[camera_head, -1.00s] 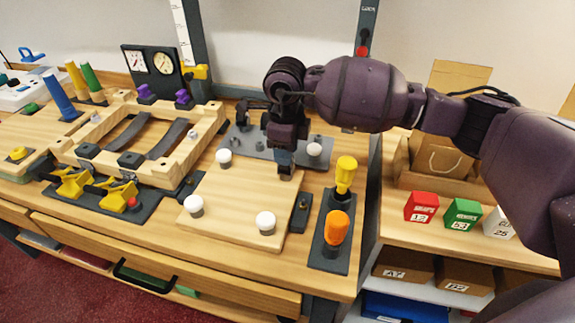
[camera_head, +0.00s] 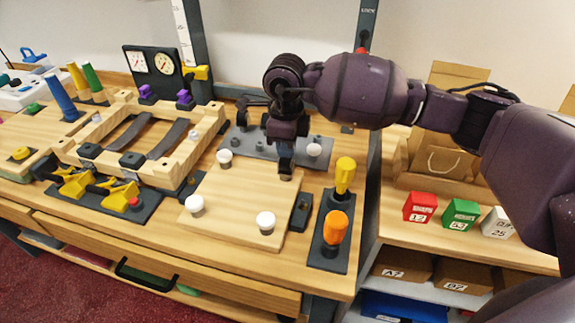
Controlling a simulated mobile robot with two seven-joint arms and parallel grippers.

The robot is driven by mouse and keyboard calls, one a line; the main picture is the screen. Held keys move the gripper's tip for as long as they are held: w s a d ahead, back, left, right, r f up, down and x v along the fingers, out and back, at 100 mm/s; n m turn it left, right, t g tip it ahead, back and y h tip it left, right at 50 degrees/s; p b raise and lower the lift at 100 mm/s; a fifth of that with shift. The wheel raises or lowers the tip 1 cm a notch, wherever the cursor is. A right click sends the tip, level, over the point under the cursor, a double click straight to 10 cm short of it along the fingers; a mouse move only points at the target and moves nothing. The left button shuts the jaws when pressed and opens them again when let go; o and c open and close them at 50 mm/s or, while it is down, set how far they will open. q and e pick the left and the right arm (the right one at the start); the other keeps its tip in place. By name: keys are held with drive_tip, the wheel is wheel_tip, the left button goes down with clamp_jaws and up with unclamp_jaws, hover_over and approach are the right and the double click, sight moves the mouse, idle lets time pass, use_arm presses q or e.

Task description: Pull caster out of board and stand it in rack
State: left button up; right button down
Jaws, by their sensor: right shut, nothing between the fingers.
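The pale wooden board (camera_head: 235,205) lies on the bench. White-topped casters stand at its near left corner (camera_head: 195,204), its near right corner (camera_head: 265,222) and its far left corner (camera_head: 224,157). A grey plate, which looks like the rack (camera_head: 239,141), lies behind the board. Another white-topped caster (camera_head: 314,150) stands at its right end. My right gripper (camera_head: 285,172) points down over the board's far right corner, shut and empty. It hides part of the plate and that corner. My left gripper is not in view.
Orange (camera_head: 336,227) and yellow (camera_head: 344,176) handled tools stand on a dark plate right of the board. A wooden frame (camera_head: 180,170) and yellow clamps (camera_head: 120,193) are at left. Red, green and white boxes (camera_head: 420,207) sit on the right shelf.

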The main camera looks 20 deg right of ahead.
drive_tip(key=shift+r, duration=0.75)
drive_tip(key=shift+r+p, duration=0.8)
drive_tip(key=shift+r, duration=0.35)
drive_tip(key=c, duration=1.4)
unclamp_jaws()
drive_tip(key=shift+o, duration=0.6)
drive_tip(key=shift+o, duration=1.1)
drive_tip(key=shift+r, duration=0.1)
